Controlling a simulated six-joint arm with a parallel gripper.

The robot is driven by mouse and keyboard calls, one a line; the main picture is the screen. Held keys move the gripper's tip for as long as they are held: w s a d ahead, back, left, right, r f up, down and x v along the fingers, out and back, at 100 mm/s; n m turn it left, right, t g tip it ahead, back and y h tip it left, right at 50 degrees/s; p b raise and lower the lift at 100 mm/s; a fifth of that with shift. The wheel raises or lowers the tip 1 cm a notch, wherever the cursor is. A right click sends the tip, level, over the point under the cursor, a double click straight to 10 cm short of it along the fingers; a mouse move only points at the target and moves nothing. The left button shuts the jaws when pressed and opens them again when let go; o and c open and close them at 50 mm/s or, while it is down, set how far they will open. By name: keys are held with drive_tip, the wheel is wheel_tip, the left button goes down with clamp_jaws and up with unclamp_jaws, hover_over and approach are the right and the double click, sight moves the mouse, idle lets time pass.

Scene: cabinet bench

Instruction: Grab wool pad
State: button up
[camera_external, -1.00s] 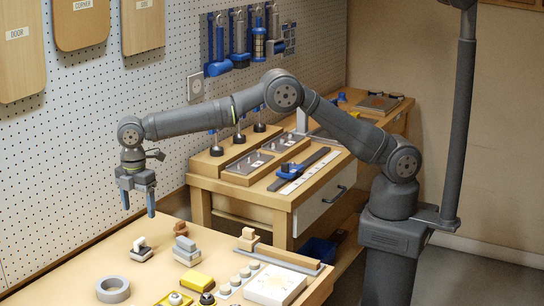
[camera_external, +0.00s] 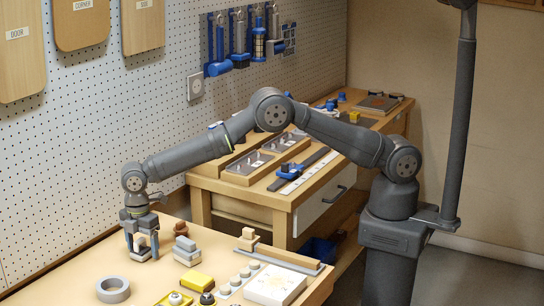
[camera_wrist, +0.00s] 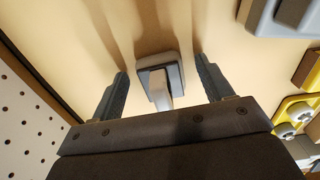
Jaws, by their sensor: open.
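A small block-shaped pad (camera_external: 141,255) with a grey base and a pale upright handle stands on the bench near the pegboard; I take it for the wool pad. My gripper (camera_external: 142,246) points down over it, open, with one finger on each side. In the wrist view the pad (camera_wrist: 148,61) sits between the two fingers of my gripper (camera_wrist: 161,68), with a visible gap on both sides. The pad's lower part is partly hidden by the fingers in the external view.
A second grey block-like pad (camera_external: 186,252) stands close to the right of my gripper. A grey tape ring (camera_external: 113,289), a yellow block (camera_external: 197,281) and a white box (camera_external: 275,285) lie nearer the front. The pegboard wall (camera_external: 90,150) rises close behind.

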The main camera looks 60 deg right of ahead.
drive_tip(key=c, duration=1)
drive_tip(key=shift+c, duration=0.4)
